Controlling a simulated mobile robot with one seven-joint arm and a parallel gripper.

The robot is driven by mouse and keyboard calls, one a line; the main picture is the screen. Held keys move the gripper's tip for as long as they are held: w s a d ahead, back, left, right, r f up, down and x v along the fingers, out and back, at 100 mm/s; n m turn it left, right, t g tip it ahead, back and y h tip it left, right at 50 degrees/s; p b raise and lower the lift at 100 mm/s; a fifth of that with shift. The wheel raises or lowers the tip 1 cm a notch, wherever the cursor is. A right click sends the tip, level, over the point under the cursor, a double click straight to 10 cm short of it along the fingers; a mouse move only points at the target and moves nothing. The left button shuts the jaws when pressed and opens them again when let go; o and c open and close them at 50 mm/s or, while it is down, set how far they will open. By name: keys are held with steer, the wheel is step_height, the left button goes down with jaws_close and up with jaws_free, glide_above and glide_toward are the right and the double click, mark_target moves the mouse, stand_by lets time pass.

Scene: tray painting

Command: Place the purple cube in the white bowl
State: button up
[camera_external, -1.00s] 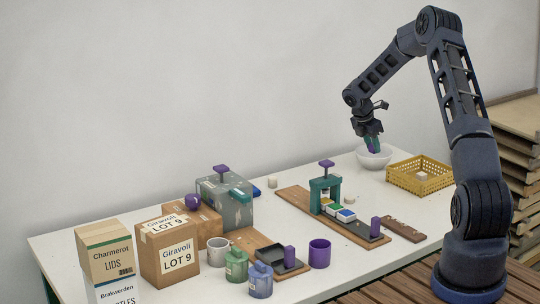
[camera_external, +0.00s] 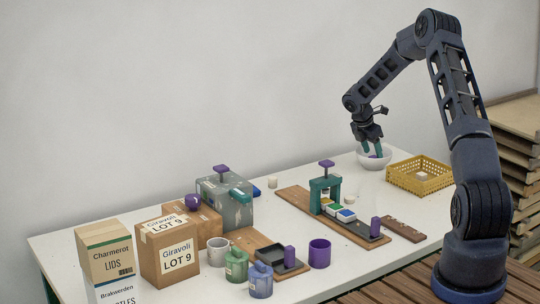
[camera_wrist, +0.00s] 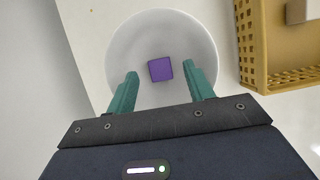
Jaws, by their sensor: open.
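The white bowl (camera_external: 373,162) stands at the back right of the table, and it fills the middle of the wrist view (camera_wrist: 128,48). The purple cube (camera_wrist: 160,70) lies inside the bowl, near its middle; only a little of it shows in the external view (camera_external: 373,156). My gripper (camera_external: 373,153) is over the bowl with its teal fingers pointing down. In the wrist view its fingers (camera_wrist: 163,80) are open, one on each side of the cube and apart from it.
A yellow basket (camera_external: 421,185) with a pale block (camera_external: 421,176) inside stands just right of the bowl. A wooden board with a teal press (camera_external: 325,190) stands in front. Boxes, jars and cups crowd the table's left part.

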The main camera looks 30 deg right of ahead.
stand_by(0.4)
step_height(320, 180, up, 7)
stand_by(0.5)
stand_by(0.4)
steer(key=s+a+r+m+t, duration=0.1)
steer(key=s+a+r+m, duration=0.3)
steer(key=s+a+r, duration=0.8)
steer(key=s+a+r+m+t, duration=0.1)
steer(key=s+a+r+m, duration=0.3)
steer(key=s+a+r, duration=0.7)
steer(key=s+a+r+m+t+y, duration=0.1)
steer(key=s+a+r+m, duration=0.1)
steer(key=s+a+r, duration=0.3)
steer(key=s+a+r+m+y, duration=0.1)
steer(key=s+r+m, duration=0.25)
steer(key=s, duration=0.35)
steer(key=s+a+f+m+y, duration=0.1)
steer(key=s+a+m, duration=0.1)
steer(key=s, duration=0.7)
steer(key=s+a+f+m+t+y, duration=0.1)
steer(key=s+a+f+m, duration=0.1)
steer(key=s+a, duration=0.3)
steer(key=shift+s+t, duration=0.3)
steer(key=shift+s, duration=1.75)
steer(key=shift+m, duration=0.25)
